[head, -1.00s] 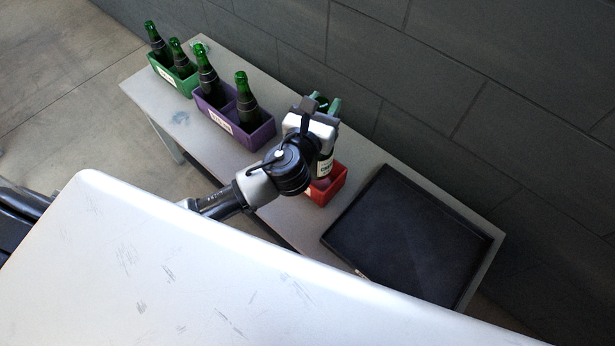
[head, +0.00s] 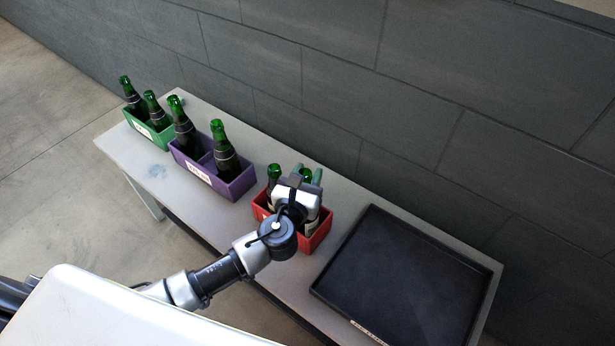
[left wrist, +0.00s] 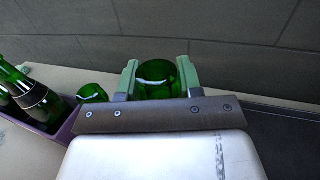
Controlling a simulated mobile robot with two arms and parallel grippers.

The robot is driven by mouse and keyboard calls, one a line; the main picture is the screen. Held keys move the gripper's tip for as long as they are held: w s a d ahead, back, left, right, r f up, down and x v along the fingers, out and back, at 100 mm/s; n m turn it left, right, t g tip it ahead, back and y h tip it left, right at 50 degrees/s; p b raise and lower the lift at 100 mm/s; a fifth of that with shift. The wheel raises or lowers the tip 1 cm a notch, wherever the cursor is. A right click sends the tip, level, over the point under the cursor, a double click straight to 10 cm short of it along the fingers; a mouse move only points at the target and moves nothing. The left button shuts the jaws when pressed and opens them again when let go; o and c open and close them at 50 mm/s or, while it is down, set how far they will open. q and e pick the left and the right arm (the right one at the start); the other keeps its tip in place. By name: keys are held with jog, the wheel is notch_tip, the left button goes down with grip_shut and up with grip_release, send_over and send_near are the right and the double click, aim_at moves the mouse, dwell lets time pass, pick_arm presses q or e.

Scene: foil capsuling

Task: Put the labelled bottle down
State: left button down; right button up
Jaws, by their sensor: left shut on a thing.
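My left gripper (head: 311,172) is over the red crate (head: 318,239) and is shut on a green bottle (head: 307,173). In the left wrist view the bottle's round green glass (left wrist: 157,78) sits between the two green fingers. In the head view the held bottle is mostly hidden by my gripper, and its lower part appears to be down in the red crate. I cannot tell whether its base touches the crate floor. Another green bottle (head: 274,173) stands in the red crate just left of the gripper. My right gripper is not in view.
A purple crate (head: 238,188) and a green crate (head: 156,139), each with two bottles, stand left along the grey bench (head: 140,160). A black tray (head: 400,280) lies right of the red crate. A dark wall runs behind the bench.

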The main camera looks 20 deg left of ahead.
pick_arm(q)
jog(key=c, duration=0.7)
grip_release()
jog(key=shift+c, duration=0.2)
jog(key=shift+s, duration=0.2)
jog(key=s, duration=1.1)
jog(key=shift+s+a, duration=0.3)
jog(key=shift+s, duration=0.05)
jog(key=shift+r, duration=0.1)
